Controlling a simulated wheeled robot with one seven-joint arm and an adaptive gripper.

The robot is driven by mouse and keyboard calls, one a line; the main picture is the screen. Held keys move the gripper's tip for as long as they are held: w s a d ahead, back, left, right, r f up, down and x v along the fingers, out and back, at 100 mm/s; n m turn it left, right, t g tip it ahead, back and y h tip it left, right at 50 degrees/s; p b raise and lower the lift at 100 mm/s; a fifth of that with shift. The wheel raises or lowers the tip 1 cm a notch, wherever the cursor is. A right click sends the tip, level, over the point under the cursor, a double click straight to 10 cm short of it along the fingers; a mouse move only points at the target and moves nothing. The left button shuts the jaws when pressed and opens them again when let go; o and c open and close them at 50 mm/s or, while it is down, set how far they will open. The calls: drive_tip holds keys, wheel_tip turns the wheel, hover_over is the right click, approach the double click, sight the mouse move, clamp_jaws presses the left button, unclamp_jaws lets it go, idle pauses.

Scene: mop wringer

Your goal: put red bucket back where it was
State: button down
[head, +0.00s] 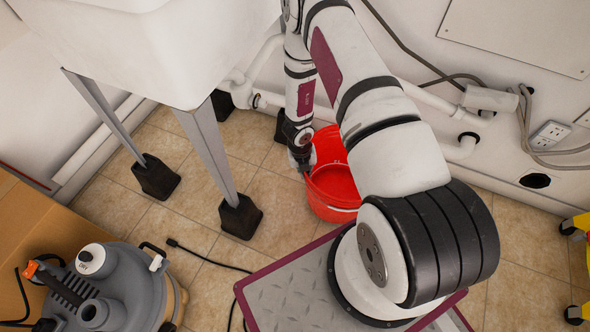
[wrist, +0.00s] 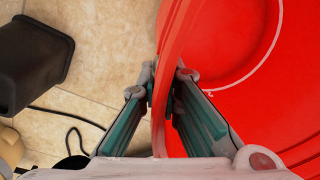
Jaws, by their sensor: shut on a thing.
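The red bucket (head: 333,183) is on or just above the tiled floor near the back wall, partly hidden behind my arm in the head view. I cannot tell whether its base touches the floor. My gripper (head: 301,160) is at the bucket's left rim. In the wrist view my gripper (wrist: 162,88) is shut on the rim of the red bucket (wrist: 225,55), one finger on each side of the wall. The bucket's inside looks empty where it shows.
A white sink (head: 170,45) on legs with black feet (head: 240,216) stands left of the bucket. A grey vacuum (head: 110,290) and a cardboard box (head: 30,215) are at lower left. A black cable (head: 205,257) lies on the floor. White pipes (head: 440,103) run along the wall. Something yellow (head: 578,225) is at right.

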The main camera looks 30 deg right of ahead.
drive_tip(key=w+a+f+b, duration=0.1)
drive_tip(key=w+f+b, duration=0.1)
drive_tip(key=w+f, duration=0.2)
drive_tip(key=shift+w+a, duration=0.2)
drive_tip(key=shift+w, duration=0.3)
idle(0.5)
drive_tip(key=shift+f, duration=0.1)
drive_tip(key=c, duration=1.8)
unclamp_jaws()
